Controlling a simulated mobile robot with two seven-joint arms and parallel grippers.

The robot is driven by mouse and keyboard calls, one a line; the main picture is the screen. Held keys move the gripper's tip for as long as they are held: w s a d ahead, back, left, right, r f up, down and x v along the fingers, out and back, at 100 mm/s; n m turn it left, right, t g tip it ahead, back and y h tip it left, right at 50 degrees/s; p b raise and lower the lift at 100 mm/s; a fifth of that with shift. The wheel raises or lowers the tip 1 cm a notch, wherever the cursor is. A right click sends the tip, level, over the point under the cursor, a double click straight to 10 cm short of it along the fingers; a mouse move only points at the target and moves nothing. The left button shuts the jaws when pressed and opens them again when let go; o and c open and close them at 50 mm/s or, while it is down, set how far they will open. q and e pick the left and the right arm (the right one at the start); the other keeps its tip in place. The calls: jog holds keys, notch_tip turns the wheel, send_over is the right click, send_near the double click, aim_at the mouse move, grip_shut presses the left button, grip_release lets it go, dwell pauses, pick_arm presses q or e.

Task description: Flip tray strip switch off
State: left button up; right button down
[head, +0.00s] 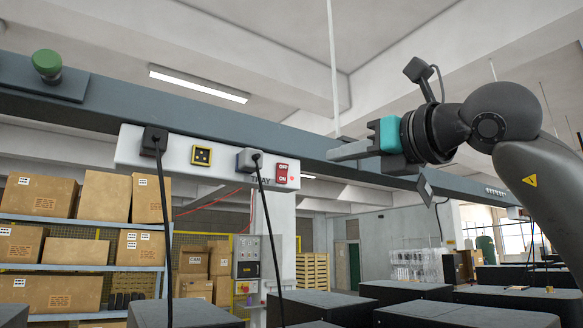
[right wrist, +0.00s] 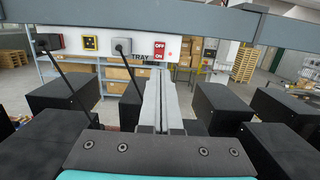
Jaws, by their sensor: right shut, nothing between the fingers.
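The tray strip (head: 222,171) is a white power strip marked TRAY, fixed under a long grey beam. Its red switch (head: 282,173), marked OFF above and ON below, is near the strip's right end. A small red dot shows just right of it. I cannot tell which way the rocker is tipped. In the right wrist view the switch (right wrist: 159,50) is just beyond the fingertips. My right gripper (head: 334,153) is shut and empty, pointing left, to the right of the switch and apart from it in the head view. My left gripper is not in view.
A green button (head: 47,64) sits on the beam (head: 240,125) at left. Black boxes (head: 195,314) stand below. Shelves with cartons (head: 40,195) are behind.

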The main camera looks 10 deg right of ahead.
jog(key=p, duration=0.3)
send_near(283, 168)
jog(key=p+x, duration=0.2)
jog(key=x, duration=0.3)
jog(key=shift+w+r+p, duration=0.2)
jog(key=shift+w+p, duration=0.1)
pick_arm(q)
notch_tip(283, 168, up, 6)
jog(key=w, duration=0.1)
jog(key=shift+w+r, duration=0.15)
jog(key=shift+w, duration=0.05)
pick_arm(e)
jog(key=shift+w+a, duration=0.25)
jog(key=shift+w, duration=0.3)
pick_arm(q)
jog(key=shift+p, duration=0.3)
